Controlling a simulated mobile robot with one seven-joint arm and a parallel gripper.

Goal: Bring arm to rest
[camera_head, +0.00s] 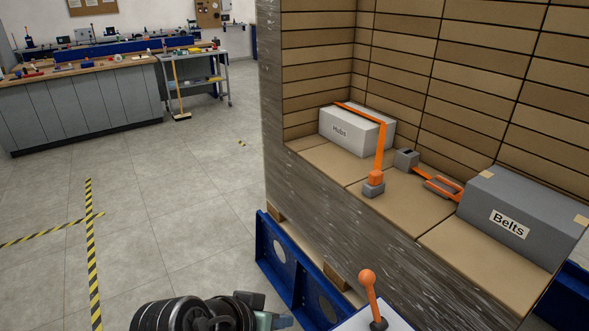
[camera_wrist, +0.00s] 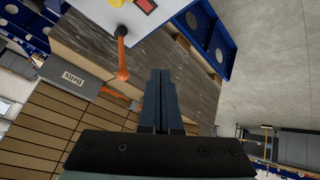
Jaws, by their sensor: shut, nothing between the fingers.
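My gripper (camera_wrist: 160,76) shows in the wrist view with its two dark fingers together and nothing between them. The fingers point toward the wrapped pallet stack, with the orange-knobbed lever just to their left in that picture. In the head view, part of my dark arm (camera_head: 190,315) shows at the bottom edge, left of the lever and in front of the blue frame. The rest of my arm is out of view.
The lever (camera_head: 372,295) stands on a white panel. A blue frame (camera_head: 292,262) is below the pallet stack (camera_head: 330,215). On it sit a "Hubs" box (camera_head: 340,134), a "Belts" box (camera_head: 500,205) and orange-grey tools (camera_head: 376,160). Open floor (camera_head: 180,220) lies left.

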